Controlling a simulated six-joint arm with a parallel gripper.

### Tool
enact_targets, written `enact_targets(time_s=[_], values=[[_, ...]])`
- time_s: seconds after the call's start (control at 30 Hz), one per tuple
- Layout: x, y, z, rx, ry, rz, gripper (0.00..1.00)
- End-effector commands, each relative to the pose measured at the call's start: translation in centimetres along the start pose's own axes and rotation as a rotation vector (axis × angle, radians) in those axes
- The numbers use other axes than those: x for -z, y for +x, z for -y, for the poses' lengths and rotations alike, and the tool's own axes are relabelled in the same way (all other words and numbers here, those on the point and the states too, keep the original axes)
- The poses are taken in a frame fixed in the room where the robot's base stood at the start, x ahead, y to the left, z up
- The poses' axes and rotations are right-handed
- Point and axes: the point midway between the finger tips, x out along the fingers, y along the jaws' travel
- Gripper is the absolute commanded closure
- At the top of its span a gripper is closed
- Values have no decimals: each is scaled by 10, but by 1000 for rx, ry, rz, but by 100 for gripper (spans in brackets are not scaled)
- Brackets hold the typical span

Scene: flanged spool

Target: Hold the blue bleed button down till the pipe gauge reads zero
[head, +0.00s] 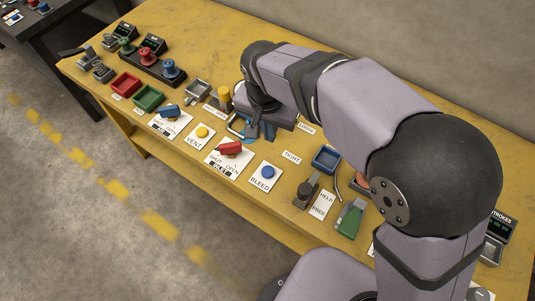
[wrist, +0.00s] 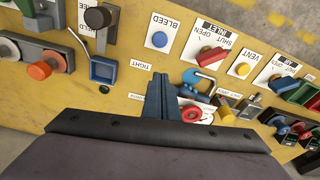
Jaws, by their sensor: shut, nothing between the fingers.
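The blue bleed button (head: 267,172) sits on a white plate marked BLEED near the bench's front edge. In the wrist view the button (wrist: 159,39) shows upside down and uncovered. My gripper (head: 254,136) is above the bench, behind and left of the button, apart from it. In the wrist view its fingers (wrist: 161,88) are together with nothing between them. I cannot make out a pipe gauge reading. A round white and red part (wrist: 193,112) shows beside the fingers, partly covered; I cannot tell whether it is the gauge.
A red INLET handle (head: 230,148) and a yellow VENT button (head: 202,132) lie left of the bleed plate. A dark lever (head: 305,193) and a blue tray (head: 326,158) stand to its right. A blue part with a bent grey hook (wrist: 197,80) is close to the fingers.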

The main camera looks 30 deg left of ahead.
Motion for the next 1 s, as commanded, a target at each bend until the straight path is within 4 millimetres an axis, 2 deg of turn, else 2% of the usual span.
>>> enact_targets(time_s=[0.03, 0.2, 0.67, 0.87, 1.0], values=[[-4, -9, -2, -8, 47, 40, 100], [-17, -17, -4, -22, 144, 130, 100], [-21, -17, -5, -25, 167, 153, 100], [-23, -9, -5, -27, 166, 154, 100], [-26, 6, -6, -29, 166, 155, 100]])
